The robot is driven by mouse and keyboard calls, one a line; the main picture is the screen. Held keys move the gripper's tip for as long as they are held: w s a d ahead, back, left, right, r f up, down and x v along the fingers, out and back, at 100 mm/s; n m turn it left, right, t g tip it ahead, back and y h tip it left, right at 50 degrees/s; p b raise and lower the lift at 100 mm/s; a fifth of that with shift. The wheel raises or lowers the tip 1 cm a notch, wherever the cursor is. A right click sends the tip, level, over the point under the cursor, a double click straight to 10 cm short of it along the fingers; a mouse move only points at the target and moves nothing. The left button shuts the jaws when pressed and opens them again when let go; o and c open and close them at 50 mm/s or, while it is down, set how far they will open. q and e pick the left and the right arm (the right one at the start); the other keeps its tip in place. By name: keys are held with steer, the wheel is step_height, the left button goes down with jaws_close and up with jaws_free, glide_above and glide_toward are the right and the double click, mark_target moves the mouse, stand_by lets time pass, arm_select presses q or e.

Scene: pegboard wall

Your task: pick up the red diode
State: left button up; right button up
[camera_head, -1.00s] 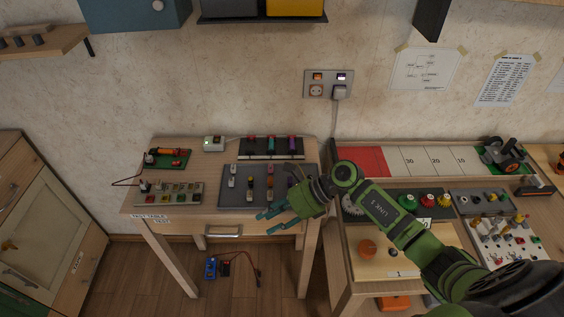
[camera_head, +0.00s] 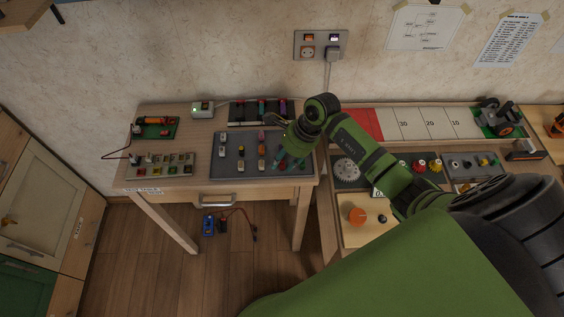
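My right gripper (camera_head: 286,161) reaches over the right part of the grey tray (camera_head: 228,174) on the small wooden table, its teal fingers pointing down and apart. A small red piece (camera_head: 284,162), which looks like the red diode, shows between or just below the fingertips. It is partly hidden, and I cannot tell whether the fingers touch it. Several white, orange and pink parts stand on the tray to the left, such as an orange one (camera_head: 262,151). My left gripper is not in view.
A black rack (camera_head: 236,113) with coloured parts stands behind the tray. A switch board (camera_head: 161,165) and a green circuit board (camera_head: 154,128) lie to the left. A second table with gears (camera_head: 347,170) stands to the right, under my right arm.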

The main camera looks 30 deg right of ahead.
steer(key=c, duration=0.6)
